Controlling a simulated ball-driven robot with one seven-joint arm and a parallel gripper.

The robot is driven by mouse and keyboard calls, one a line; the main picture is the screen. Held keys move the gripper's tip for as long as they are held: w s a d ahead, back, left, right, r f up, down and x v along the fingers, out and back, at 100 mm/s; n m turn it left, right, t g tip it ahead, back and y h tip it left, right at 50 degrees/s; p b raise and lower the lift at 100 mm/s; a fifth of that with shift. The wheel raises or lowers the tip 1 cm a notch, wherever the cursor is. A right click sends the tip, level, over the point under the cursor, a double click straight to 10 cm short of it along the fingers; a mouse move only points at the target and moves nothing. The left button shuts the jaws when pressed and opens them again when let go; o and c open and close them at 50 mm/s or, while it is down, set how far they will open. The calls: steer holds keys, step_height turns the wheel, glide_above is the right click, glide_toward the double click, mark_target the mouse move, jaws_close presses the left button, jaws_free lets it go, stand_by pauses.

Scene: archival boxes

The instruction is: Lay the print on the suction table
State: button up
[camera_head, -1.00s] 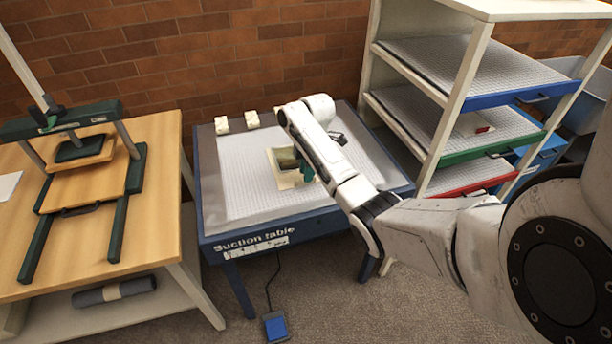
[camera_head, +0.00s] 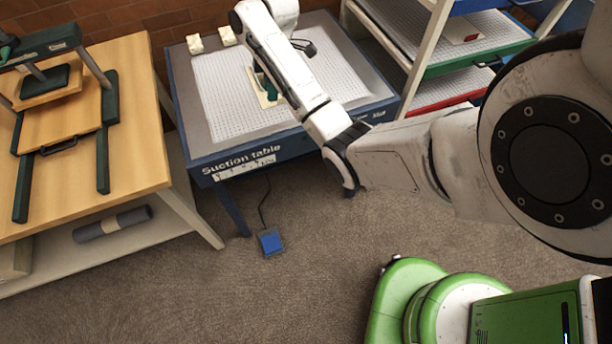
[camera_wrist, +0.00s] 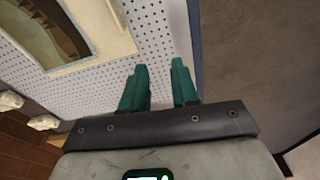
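The print (camera_wrist: 120,37), a picture with a cream border, lies on the white perforated top of the suction table (camera_head: 215,105). It fills the upper left of the wrist view; in the head view it is partly hidden by my arm (camera_head: 265,103). My gripper (camera_wrist: 159,66) has green fingers standing apart with nothing between them. In the wrist view the fingers are over the bare perforated surface, beside the print and apart from it, near the table's blue edge. In the head view my gripper is mostly hidden behind my arm.
Two small cream blocks (camera_head: 195,43) (camera_head: 227,36) sit at the table's back left. A blue foot pedal (camera_head: 271,242) lies on the carpet. A wooden bench (camera_head: 130,150) with a green press stands at the left. A drawer rack (camera_head: 425,70) stands close at the right.

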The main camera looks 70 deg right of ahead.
steer(key=s+a+f+m, duration=0.2)
steer(key=a+f, duration=0.2)
steer(key=a, duration=0.6)
steer(key=s+a+f+m, duration=0.1)
steer(key=s+a+f, duration=0.25)
steer(key=a, duration=0.75)
steer(key=s+a+m+h, duration=0.1)
steer(key=s+a+m, duration=0.3)
steer(key=s, duration=0.9)
steer(key=a, duration=0.3)
steer(key=shift+s+m, duration=0.3)
steer(key=shift+f, duration=0.1)
